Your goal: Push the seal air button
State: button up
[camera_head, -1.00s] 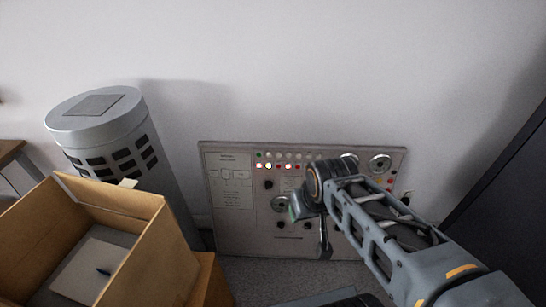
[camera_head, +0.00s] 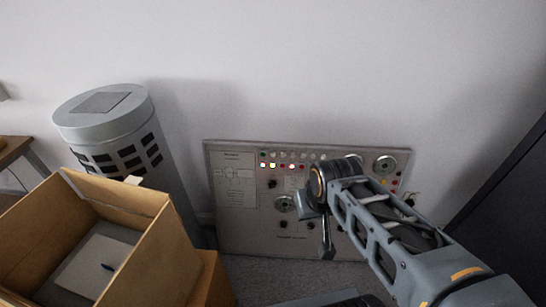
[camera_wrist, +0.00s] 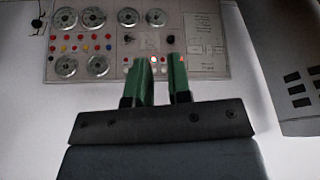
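The grey control panel (camera_head: 235,220) stands against the wall and carries rows of small buttons and lamps, knobs and round dials. It also shows in the wrist view (camera_wrist: 215,30). I cannot read its labels, so I cannot tell which button is seal air. My gripper (camera_wrist: 165,62) points at the panel, its two green fingers a little apart with nothing between them. In the wrist view its tips overlap the button row, near a lit lamp (camera_wrist: 154,58); contact cannot be told. In the head view my arm's end hides part of the panel's middle and right.
A grey cylinder (camera_head: 105,120) with dark slots stands left of the panel. A dark cabinet (camera_head: 510,210) is at the right. Bare wall lies above the panel.

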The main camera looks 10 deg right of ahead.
grip_shut()
dwell(1.0)
